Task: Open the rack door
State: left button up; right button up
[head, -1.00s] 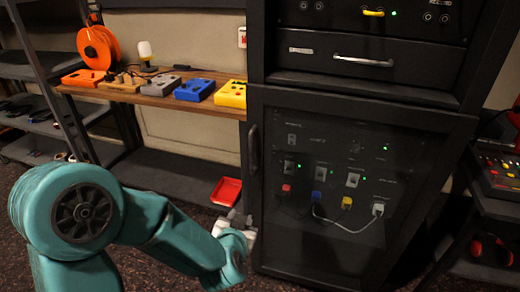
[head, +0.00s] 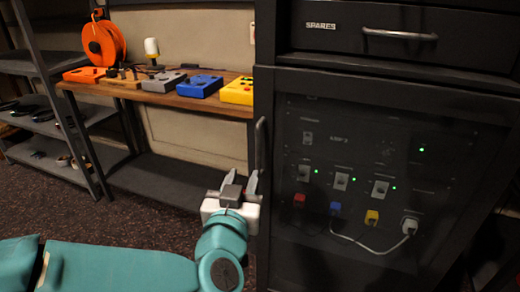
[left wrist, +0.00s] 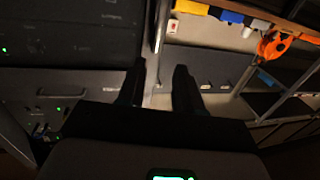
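The dark rack door (head: 285,225) is shut below a drawer in the head view, with switches and coloured plugs showing behind its dark panel. Its vertical handle (head: 260,143) is at the door's left edge. My left gripper (head: 240,180) is open and empty, with its fingers pointing up, just below and left of the handle. I see no contact with the handle. In the left wrist view my open fingers (left wrist: 159,75) show dark, with a vertical bar that looks like the handle (left wrist: 159,28) beyond the gap between them. My right gripper is in neither view.
A drawer (head: 400,48) marked "SPARES" sits above the door. To the left, a wooden shelf (head: 150,97) holds coloured boxes and an orange reel (head: 103,43). A metal rack (head: 45,75) stands at far left. Dark carpet is clear left of my gripper.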

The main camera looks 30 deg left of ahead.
aim_at(257, 142)
pick_arm(q)
jog(key=p+x, duration=1)
jog(key=x, duration=0.4)
jog(key=shift+w+a+f, duration=0.1)
jog(key=shift+w+f, duration=0.1)
jog(key=shift+w, duration=0.2)
jog(key=shift+w+a+p, duration=0.3)
jog(key=shift+w, duration=0.3)
grip_shut()
